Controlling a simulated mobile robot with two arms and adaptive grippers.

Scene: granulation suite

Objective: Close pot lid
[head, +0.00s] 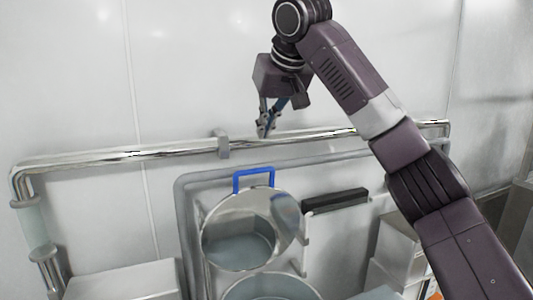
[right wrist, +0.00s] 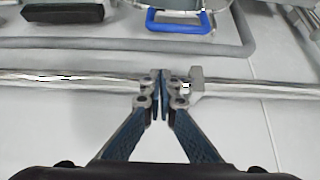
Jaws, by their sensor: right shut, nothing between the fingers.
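The shiny round metal pot lid (head: 262,205) stands raised and tilted open, with a blue handle (head: 254,170) on its upper edge. The handle also shows at the top of the right wrist view (right wrist: 180,24). The pot (head: 270,288) shows below the lid at the bottom edge of the head view, mostly cut off. My right gripper (head: 264,134) is shut and empty, pointing down above the handle and apart from it. Its fingertips meet in the right wrist view (right wrist: 160,80). My left gripper is not in view.
A shiny horizontal pipe (head: 180,152) with a grey bracket (head: 222,144) runs along the white wall behind the lid. A grey tube frame (head: 183,215) surrounds the pot area. A black bar (head: 335,200) lies right of the lid. Pale boxes stand at both sides.

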